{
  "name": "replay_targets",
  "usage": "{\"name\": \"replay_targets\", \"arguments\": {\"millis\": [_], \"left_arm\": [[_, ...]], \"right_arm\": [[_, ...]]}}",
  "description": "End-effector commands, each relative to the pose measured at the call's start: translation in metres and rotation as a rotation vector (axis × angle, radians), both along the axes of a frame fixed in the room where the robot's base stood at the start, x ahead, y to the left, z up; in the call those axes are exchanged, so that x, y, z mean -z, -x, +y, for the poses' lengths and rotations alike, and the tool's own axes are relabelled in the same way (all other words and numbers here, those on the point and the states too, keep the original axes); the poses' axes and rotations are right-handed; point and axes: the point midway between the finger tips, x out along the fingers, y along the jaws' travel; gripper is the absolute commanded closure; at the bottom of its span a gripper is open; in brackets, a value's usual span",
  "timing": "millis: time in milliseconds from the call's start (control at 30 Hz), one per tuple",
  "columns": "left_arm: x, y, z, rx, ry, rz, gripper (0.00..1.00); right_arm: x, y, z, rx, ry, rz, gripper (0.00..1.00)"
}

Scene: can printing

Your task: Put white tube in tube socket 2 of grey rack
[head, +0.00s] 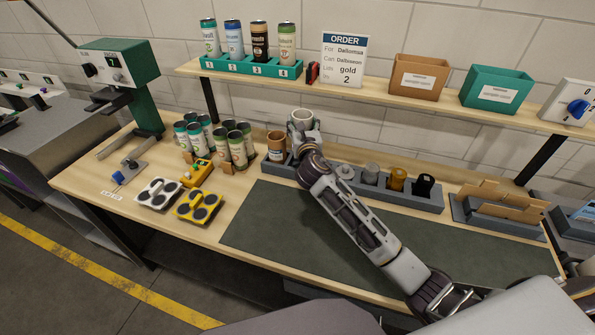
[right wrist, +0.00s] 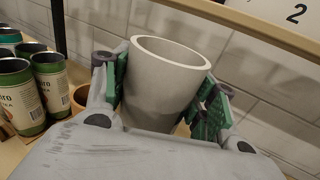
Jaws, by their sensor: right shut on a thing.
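The white tube (head: 302,117) is held upright between the fingers of my right gripper (head: 303,128), raised above the rear of the workbench. In the right wrist view the white tube (right wrist: 166,90) has its open mouth up, with green finger pads on both sides. The long grey rack (head: 408,200) lies on the bench below and behind my right arm. It holds grey, gold and black pieces in its right part. My right arm hides its left-middle part, so I cannot tell which socket is number 2. My left gripper is not in view.
Several printed cans (head: 238,149) and a brown cup (head: 276,146) stand left of the arm. A shelf (head: 375,97) above carries cans in a teal holder, an order sign (head: 343,60) and two bins.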

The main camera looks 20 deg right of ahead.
Motion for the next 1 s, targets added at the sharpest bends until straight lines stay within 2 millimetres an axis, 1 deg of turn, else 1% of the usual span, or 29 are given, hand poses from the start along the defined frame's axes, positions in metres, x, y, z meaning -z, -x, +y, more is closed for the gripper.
{"name": "replay_targets", "arguments": {"millis": [100,233,733,867,1000], "left_arm": [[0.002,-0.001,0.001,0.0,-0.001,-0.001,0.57],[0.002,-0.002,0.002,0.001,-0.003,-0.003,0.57],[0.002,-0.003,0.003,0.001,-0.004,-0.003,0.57],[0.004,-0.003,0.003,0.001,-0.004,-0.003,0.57],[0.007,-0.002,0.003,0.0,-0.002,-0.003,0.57]], "right_arm": [[0.006,-0.011,0.001,0.019,0.002,0.002,0.76],[0.011,-0.017,0.002,0.031,0.004,0.004,0.76],[0.014,-0.019,0.001,0.036,0.006,0.004,0.76],[0.025,-0.019,0.001,0.036,0.005,0.006,0.76],[0.044,-0.018,0.002,0.036,0.005,0.007,0.76]]}}
